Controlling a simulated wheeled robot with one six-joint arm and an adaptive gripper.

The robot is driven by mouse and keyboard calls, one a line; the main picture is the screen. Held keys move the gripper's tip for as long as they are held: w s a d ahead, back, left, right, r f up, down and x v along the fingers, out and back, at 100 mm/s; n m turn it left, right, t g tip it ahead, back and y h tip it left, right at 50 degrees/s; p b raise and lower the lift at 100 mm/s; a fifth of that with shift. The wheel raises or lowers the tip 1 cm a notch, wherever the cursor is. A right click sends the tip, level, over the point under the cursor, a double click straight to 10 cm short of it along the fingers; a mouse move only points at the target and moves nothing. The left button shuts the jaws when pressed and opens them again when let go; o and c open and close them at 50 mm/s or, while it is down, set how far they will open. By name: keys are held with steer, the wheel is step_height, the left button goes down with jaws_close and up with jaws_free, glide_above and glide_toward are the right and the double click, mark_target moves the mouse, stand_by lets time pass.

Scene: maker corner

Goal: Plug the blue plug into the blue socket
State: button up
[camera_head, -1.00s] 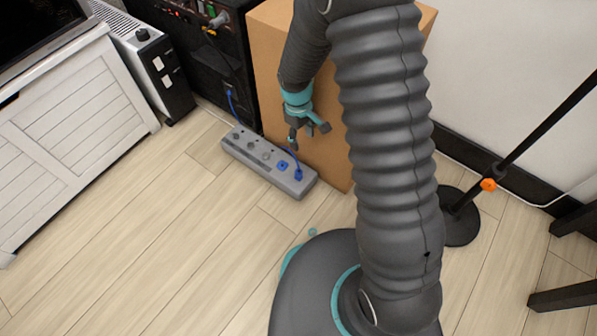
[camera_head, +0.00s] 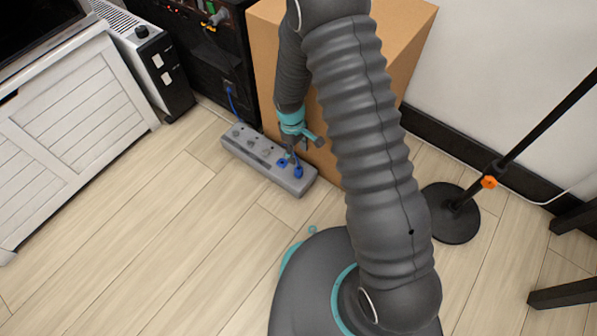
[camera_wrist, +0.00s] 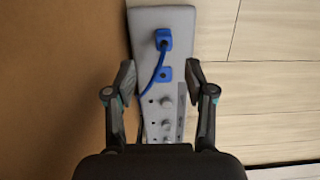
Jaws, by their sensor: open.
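A grey power strip (camera_head: 250,155) lies on the floor against the cardboard box; it also shows in the wrist view (camera_wrist: 166,20). The blue plug (camera_head: 298,172) stands at the strip's near right end, at the top in the wrist view (camera_wrist: 163,39), with a blue cable leading from it. I cannot tell how deep it sits. The blue socket (camera_head: 282,162) is beside it along the strip, lower in the wrist view (camera_wrist: 165,74). My gripper (camera_head: 303,147) is open and empty above the strip. In the wrist view its fingers (camera_wrist: 160,80) straddle the strip near the blue socket.
The cardboard box (camera_head: 408,50) rises directly behind the strip. A black cabinet (camera_head: 205,60) with a blue cable (camera_head: 231,100) is behind left, next to a heater (camera_head: 165,75). A round stand base (camera_head: 450,225) is at right. Front-left floor is clear.

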mark_target(298, 168)
steer(key=shift+s+d+f, duration=0.1)
steer(key=shift+f, duration=1.1)
steer(key=shift+s+d+f, duration=0.1)
steer(key=shift+f, duration=1.05)
steer(key=shift+f+b, duration=0.1)
steer(key=shift+b, duration=0.2)
steer(key=f, duration=0.3)
steer(key=f+b, duration=0.1)
steer(key=f, duration=0.1)
steer(key=shift+s, duration=0.35)
jaws_close()
